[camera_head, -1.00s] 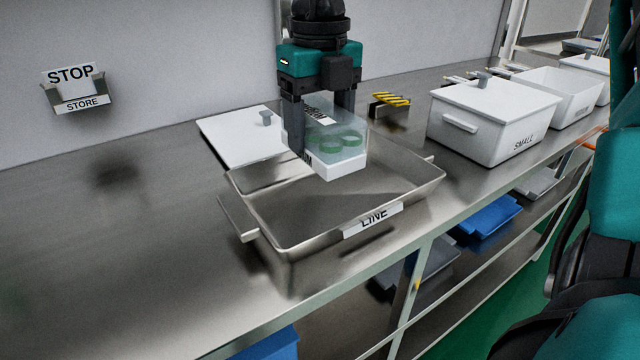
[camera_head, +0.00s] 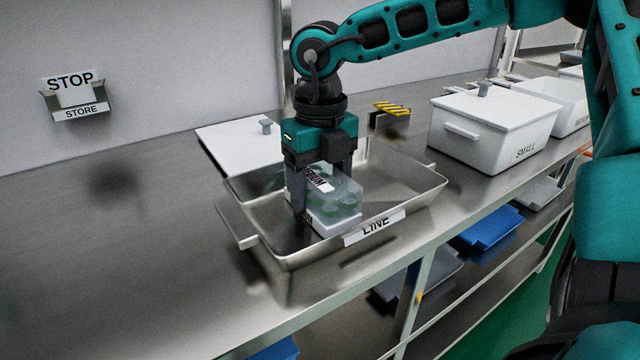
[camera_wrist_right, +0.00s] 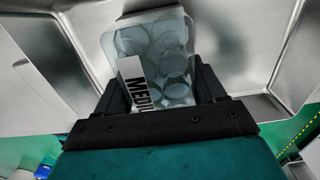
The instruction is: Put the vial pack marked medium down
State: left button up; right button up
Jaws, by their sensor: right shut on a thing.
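The vial pack marked medium (camera_head: 335,200) is a clear box with a white base, round green-tinted vials and a white label. My right gripper (camera_head: 323,200) is shut on it from above, one finger on each side. The pack is down inside the metal tray labelled LINE (camera_head: 420,200). I cannot tell whether its base touches the tray floor. In the right wrist view the pack (camera_wrist_right: 165,60) sits between the fingers of the right gripper (camera_wrist_right: 160,85), its label reading "MEDIU". My left gripper is not in view.
A white lid with a grey knob (camera_head: 240,145) lies behind the tray. A STOP STORE holder (camera_head: 75,97) is on the wall. The bench left of the tray is clear.

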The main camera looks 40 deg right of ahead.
aim_at(320, 173)
jog(key=o, duration=1.2)
jog(key=shift+c, duration=0.2)
jog(key=shift+r+p, duration=0.3)
jog(key=shift+r, duration=0.05)
notch_tip(320, 173, up, 11)
jog(key=shift+f+p, duration=0.15)
jog(key=shift+p, duration=0.85)
jog(key=shift+r, duration=0.35)
